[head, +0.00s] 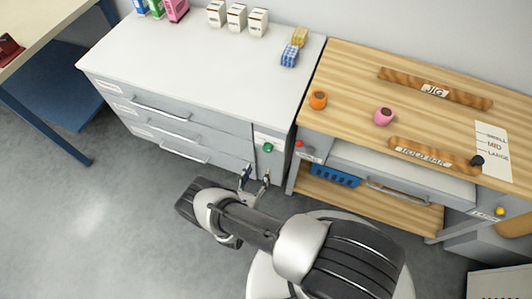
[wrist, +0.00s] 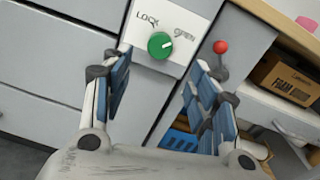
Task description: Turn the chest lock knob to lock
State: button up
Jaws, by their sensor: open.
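The chest (head: 200,70) is a grey drawer cabinet with a white top, at the left in the head view. Its green lock knob (head: 268,147) sits on a white plate at the right end of the front. In the wrist view the knob (wrist: 160,45) shows below the words LOCK at left and OPEN at right. Its pale pointer mark is tilted toward the upper right, on the OPEN side. My gripper (head: 256,178) is open and empty in front of the knob. In the wrist view its fingers (wrist: 160,75) stand either side of the knob, apart from it.
A wooden bench (head: 440,115) stands just right of the chest, with a red ball-topped lever (wrist: 220,47) close to my right finger. A blue basket (head: 336,176) and a FOAM box (wrist: 288,80) are under the bench top. Grey floor (head: 80,215) is clear at left.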

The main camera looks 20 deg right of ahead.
aim_at(267, 151)
jog(key=b+x, duration=0.1)
jog(key=x, duration=0.9)
jog(key=shift+d, duration=0.1)
jog(key=c, duration=1.1)
